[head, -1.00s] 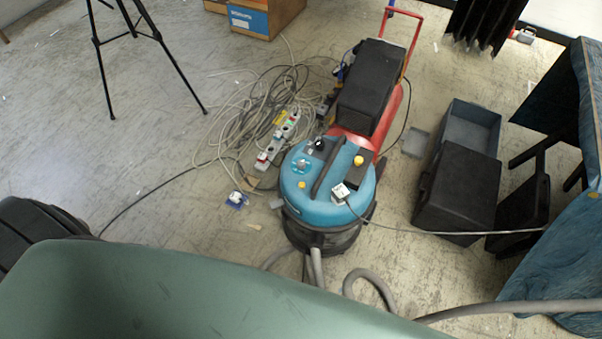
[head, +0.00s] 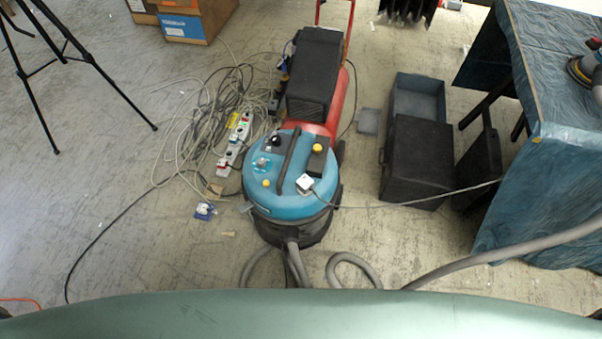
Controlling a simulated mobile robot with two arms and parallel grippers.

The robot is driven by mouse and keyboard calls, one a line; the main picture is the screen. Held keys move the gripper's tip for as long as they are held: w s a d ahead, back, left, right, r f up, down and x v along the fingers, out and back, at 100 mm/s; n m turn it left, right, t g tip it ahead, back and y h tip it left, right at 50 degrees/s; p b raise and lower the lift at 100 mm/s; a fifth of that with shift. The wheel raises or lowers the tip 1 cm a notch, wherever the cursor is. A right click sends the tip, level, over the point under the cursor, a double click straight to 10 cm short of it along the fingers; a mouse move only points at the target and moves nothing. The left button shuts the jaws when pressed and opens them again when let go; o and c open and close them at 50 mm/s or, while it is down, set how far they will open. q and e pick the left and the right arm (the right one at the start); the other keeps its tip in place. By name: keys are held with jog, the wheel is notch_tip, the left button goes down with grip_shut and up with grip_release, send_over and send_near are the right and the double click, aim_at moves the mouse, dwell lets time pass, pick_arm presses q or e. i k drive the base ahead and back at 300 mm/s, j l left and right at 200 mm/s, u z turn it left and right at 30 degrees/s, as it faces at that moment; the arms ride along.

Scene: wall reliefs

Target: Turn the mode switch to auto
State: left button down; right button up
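A blue vacuum cleaner (head: 300,203) stands upright on the floor near the middle of the head view. Its top carries a black knob (head: 276,142) on a dark panel, a pale round dial (head: 262,163) and a yellow knob (head: 318,148) on a dark plate. A white plug (head: 305,183) sits at its top edge. I cannot tell which control is the mode switch or where it points; the markings are too small. Neither of my grippers shows.
Tangled cables and a power strip (head: 234,141) lie left of the vacuum. A red cart with a black box (head: 313,85) stands behind it. Dark crates (head: 417,158) and a covered table (head: 548,190) are at right, a tripod (head: 70,60) at left. Hoses cross the front floor.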

aim_at(277, 140)
jog(key=j+z, duration=0.9)
jog(key=j, duration=0.25)
jog(key=k+j+z, duration=0.15)
jog(key=j+z, duration=0.3)
jog(key=j, duration=0.1)
